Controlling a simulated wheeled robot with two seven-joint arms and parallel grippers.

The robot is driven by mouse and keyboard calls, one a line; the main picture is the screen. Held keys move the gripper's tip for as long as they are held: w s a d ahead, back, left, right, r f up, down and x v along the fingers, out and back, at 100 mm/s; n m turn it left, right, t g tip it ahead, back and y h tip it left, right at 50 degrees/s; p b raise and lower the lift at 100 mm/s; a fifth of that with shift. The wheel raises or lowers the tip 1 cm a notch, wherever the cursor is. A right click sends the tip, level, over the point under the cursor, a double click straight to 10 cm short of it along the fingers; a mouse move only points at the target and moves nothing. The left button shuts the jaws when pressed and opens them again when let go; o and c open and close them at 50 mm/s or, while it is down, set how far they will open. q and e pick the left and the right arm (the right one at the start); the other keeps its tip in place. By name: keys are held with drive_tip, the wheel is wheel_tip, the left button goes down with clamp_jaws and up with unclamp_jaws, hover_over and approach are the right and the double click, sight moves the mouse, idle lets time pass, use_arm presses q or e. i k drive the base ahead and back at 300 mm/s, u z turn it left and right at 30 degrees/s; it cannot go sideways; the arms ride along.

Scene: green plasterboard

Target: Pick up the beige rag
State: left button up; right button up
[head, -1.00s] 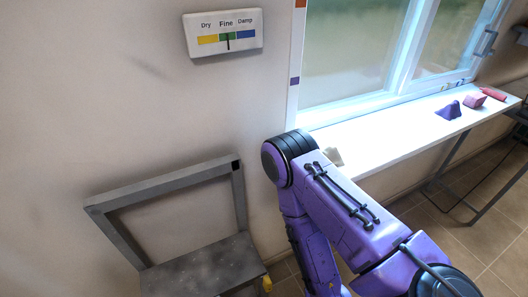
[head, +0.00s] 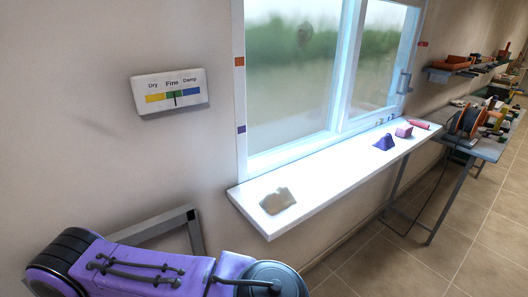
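The beige rag (head: 278,201) lies crumpled on the white windowsill (head: 330,178), near its left end in the head view. A purple arm of mine crosses the lower left of the view, below and to the left of the rag and apart from it. Neither gripper shows in the view, so I cannot see whether they are open or shut.
Farther right on the sill are a purple cloth-like item (head: 384,142), a pink block (head: 404,131) and a red item (head: 420,124). A grey frame (head: 155,228) stands at the wall, lower left. A cluttered workbench (head: 485,148) is at the right.

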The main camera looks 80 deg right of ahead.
sight(279, 199)
drive_tip(key=k, duration=1)
drive_tip(key=z, duration=0.25)
